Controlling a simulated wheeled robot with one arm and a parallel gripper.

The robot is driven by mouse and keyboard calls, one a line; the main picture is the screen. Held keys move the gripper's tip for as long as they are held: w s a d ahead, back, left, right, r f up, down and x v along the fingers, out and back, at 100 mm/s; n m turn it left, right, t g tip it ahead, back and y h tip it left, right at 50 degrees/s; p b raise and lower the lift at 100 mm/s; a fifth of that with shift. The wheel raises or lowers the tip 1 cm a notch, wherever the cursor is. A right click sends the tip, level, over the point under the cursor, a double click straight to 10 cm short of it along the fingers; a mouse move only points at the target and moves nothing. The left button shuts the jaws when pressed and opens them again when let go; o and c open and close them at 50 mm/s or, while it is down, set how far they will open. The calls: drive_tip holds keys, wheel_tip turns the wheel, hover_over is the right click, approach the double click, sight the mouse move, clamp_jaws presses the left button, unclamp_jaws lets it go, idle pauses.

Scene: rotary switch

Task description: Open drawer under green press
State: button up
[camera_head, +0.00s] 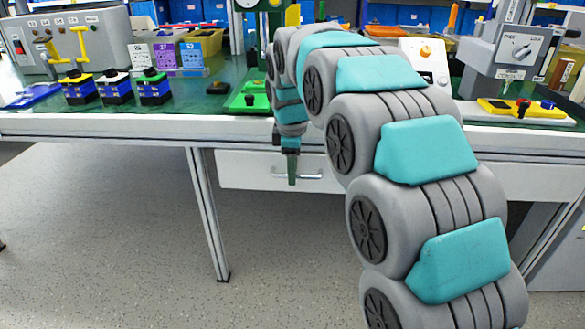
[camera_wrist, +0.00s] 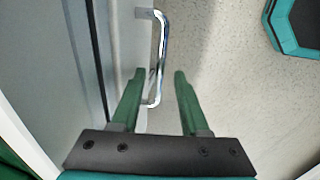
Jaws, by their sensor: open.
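Below the tabletop is a white drawer (camera_head: 240,170), which looks shut. Its silver bar handle (camera_head: 312,176) is partly covered by my gripper (camera_head: 291,172), which points down in front of it. In the wrist view, my gripper (camera_wrist: 158,74) is open with two green fingers. The chrome handle (camera_wrist: 163,45) runs up the picture, and its lower end lies between the fingers. I cannot tell whether a finger touches it.
The table edge (camera_head: 100,128) is just above the drawer. A table leg (camera_head: 208,215) is left of the drawer. The speckled floor in front is clear.

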clamp_jaws()
idle(1.4)
